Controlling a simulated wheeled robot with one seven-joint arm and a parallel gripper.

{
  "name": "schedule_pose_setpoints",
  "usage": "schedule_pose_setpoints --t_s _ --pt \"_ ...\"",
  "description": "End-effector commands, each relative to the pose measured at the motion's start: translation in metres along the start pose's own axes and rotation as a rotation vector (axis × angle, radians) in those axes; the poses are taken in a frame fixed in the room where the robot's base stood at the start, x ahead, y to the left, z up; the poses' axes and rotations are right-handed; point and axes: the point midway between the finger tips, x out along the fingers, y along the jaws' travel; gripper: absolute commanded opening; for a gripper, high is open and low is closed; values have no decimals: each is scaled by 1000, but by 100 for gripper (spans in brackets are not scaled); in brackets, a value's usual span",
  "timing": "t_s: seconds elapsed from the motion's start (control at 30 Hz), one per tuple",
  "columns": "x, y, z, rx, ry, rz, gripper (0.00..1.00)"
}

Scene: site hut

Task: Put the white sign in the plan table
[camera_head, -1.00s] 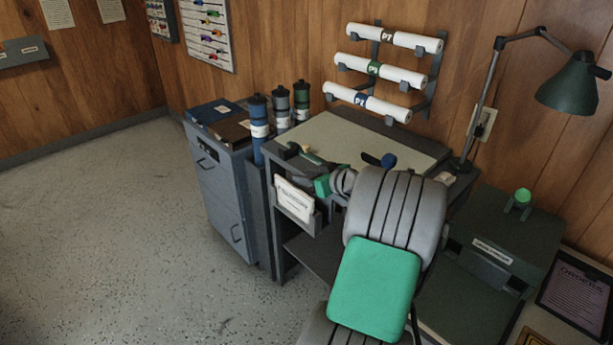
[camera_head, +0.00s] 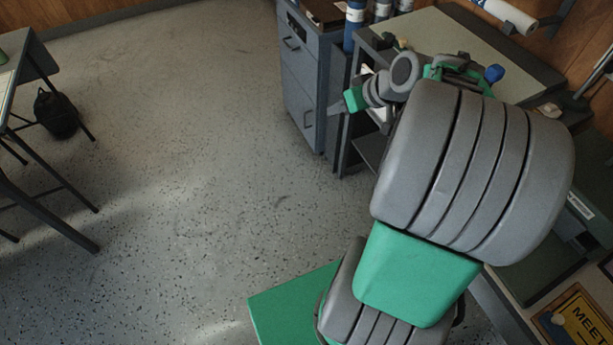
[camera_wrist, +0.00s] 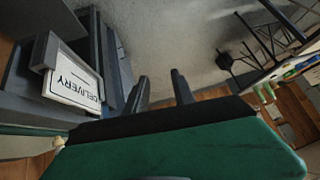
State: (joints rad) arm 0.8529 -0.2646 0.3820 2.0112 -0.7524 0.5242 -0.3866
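The white sign, lettered DELIVERY, shows in the wrist view (camera_wrist: 72,80) at the left, inside a grey pocket (camera_wrist: 45,50) on the front of the plan table. In the head view, only a scrap of the sign (camera_head: 377,112) shows behind my arm. The plan table (camera_head: 490,45) stands at the upper right, partly hidden by my arm. My gripper (camera_head: 338,106) is out in front of the table, beside the pocket. In the wrist view its two fingers (camera_wrist: 160,90) are apart with nothing between them, pointing over the floor, clear of the sign.
A grey drawer cabinet (camera_head: 305,75) stands left of the plan table. A blue-knobbed object (camera_head: 494,73) is on the table. A black bag (camera_head: 57,113) lies under another table at the far left. The floor between is open.

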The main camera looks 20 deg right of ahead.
Motion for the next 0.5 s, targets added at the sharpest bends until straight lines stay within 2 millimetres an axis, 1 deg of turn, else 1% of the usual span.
schedule_pose_setpoints --t_s 0.03,0.07,0.1,0.17,0.2,0.3,0.33,0.4,0.5 --pt "10 -44 8 -18 -87 -13 31" --pt "13 -65 18 -15 -142 -10 31" --pt "14 -91 33 -10 -212 1 31" --pt "11 -125 57 -4 -305 27 31" --pt "7 -142 74 1 -358 49 31" --pt "-7 -170 111 19 -453 105 31" --pt "-10 -175 119 23 -471 119 31" --pt "-16 -180 132 33 -499 144 31" --pt "-20 -182 140 43 -516 161 31"
